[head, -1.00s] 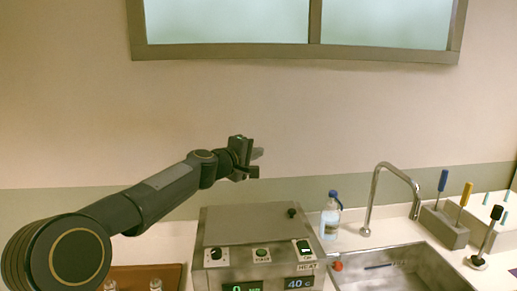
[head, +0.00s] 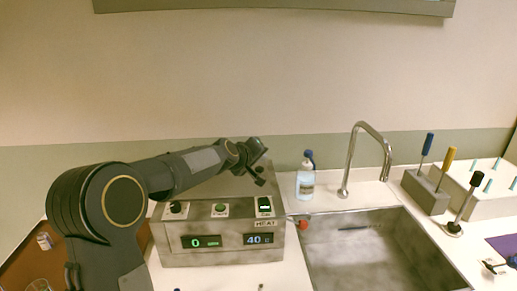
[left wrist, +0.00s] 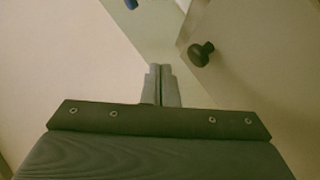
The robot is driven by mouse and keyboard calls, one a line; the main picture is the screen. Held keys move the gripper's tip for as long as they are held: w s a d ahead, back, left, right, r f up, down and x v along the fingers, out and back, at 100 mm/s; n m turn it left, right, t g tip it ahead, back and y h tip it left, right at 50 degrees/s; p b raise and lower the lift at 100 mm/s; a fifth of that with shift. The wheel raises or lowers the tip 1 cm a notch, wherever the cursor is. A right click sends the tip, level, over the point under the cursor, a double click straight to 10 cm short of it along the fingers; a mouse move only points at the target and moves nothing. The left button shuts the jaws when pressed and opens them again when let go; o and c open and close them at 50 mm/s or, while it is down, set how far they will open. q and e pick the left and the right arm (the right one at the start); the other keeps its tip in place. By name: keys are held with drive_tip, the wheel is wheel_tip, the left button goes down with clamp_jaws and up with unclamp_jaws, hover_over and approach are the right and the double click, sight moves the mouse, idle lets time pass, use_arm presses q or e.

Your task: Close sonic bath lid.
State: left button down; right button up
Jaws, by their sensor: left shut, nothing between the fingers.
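The sonic bath (head: 220,243) is a grey metal box left of the sink in the head view. Its front panel has knobs and lit displays. Its grey lid (head: 232,187) is partly hidden behind my left arm; I cannot tell its exact angle. In the left wrist view the lid (left wrist: 255,70) is at the right, with its black knob (left wrist: 201,53) just right of my fingers. My left gripper (head: 260,175) is over the right part of the bath. Its fingers (left wrist: 163,68) are together and empty, and appear apart from the knob. My right gripper is not in view.
A sink (head: 360,250) with a faucet (head: 366,150) lies right of the bath. A blue-capped bottle (head: 306,182) stands close behind the bath's right side. A tool block (head: 425,192) is farther right. A brown tray (head: 30,262) is at the left.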

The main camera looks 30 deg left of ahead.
use_arm(q)
drive_tip(key=shift+w+d+f+b, duration=0.15)
drive_tip(key=shift+f+b, duration=0.25)
drive_tip(key=shift+f, duration=0.4)
drive_tip(key=shift+w+d+f+b, duration=0.15)
drive_tip(key=shift+f+b, duration=0.25)
drive_tip(key=shift+f, duration=0.4)
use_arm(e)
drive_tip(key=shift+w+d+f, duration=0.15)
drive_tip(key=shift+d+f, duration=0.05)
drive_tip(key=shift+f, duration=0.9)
use_arm(q)
drive_tip(key=shift+s, duration=0.1)
